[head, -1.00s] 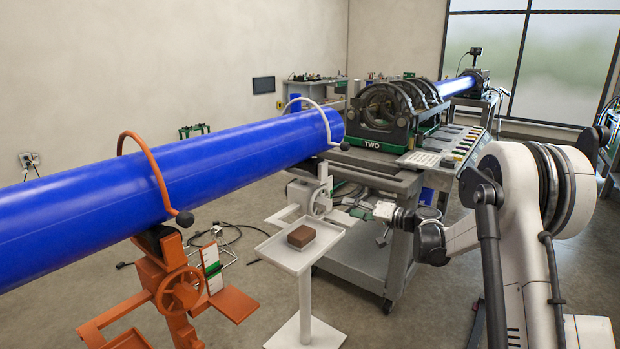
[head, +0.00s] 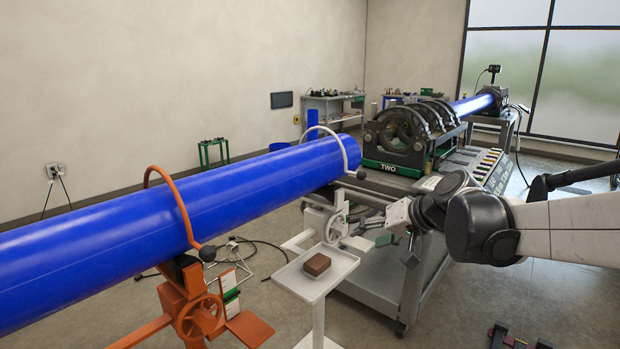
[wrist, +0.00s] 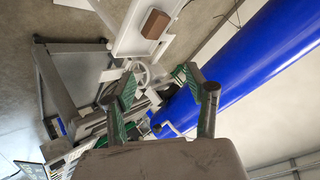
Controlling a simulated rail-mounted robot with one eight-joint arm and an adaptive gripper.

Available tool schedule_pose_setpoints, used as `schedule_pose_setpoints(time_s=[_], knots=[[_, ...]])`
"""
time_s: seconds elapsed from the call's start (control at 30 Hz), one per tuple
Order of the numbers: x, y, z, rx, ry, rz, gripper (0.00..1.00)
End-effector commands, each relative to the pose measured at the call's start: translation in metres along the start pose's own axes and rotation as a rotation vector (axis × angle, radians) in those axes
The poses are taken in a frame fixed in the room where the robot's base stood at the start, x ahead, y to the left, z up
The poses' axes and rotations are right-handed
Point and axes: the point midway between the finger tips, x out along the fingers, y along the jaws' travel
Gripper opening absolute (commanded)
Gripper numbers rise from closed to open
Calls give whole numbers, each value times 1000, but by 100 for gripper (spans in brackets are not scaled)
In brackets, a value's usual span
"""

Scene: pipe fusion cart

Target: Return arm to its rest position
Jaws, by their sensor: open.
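My gripper (head: 376,241) is at the end of my arm, between the pipe end and the fusion cart in the head view. In the wrist view my gripper (wrist: 165,92) shows two green-padded fingers spread apart with nothing between them. The blue pipe (head: 240,188) lies to its left, and it also fills the right side of the wrist view (wrist: 245,65). The fusion cart (head: 375,283) with the machine marked TWO (head: 388,168) stands behind and below my arm.
A brown block (head: 317,264) sits on a white pedestal tray (head: 300,285) below my gripper. An orange pipe stand (head: 195,310) and a white stand (head: 325,222) with crank wheels hold the pipe.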

Motion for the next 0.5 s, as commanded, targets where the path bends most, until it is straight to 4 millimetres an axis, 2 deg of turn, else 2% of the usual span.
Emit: schedule_pose_setpoints(time_s=[0.03,0.2,0.5], knots=[[-14,-6,11,-10,-9,26,51],[-52,-14,47,-36,-32,121,51],[-112,-15,114,-91,-55,287,51]])
